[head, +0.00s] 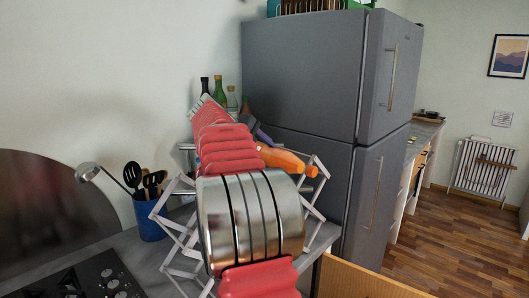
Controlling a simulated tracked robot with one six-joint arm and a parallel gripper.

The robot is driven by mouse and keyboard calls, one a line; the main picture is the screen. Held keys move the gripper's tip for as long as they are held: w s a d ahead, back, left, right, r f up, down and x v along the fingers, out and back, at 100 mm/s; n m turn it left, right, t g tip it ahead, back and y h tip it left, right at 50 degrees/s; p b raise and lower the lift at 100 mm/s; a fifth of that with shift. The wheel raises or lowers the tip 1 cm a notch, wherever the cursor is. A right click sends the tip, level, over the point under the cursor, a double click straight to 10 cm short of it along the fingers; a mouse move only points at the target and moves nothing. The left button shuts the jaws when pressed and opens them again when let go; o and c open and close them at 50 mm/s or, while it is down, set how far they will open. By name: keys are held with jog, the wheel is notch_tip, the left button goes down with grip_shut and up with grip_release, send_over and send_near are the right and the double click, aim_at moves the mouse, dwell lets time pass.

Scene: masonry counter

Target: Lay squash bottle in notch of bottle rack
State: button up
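An orange bottle (285,160), which looks like the squash bottle, lies roughly level with its neck to the right, beyond my red and silver arm. Its left end is hidden by the arm. A pale metal lattice frame (310,196), apparently the bottle rack, stands on the grey counter (133,247) on both sides of my arm. Its middle and its notches are mostly hidden. A purple object (263,136) shows just above the orange bottle. I cannot tell whether the bottle rests on the rack or is held. My gripper is hidden behind the arm.
Dark, green and clear bottles (219,90) stand at the back by the wall. A blue utensil pot (149,219) with a ladle (88,172) is left of the rack, and a black hob (88,279) is at front left. A tall grey fridge (305,80) stands close on the right.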

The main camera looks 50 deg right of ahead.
jog(key=shift+f, duration=0.75)
jog(key=o, duration=1.7)
jog(key=shift+o, duration=0.5)
jog(key=shift+f, duration=0.15)
jog(key=shift+a, duration=0.1)
jog(key=v, duration=0.8)
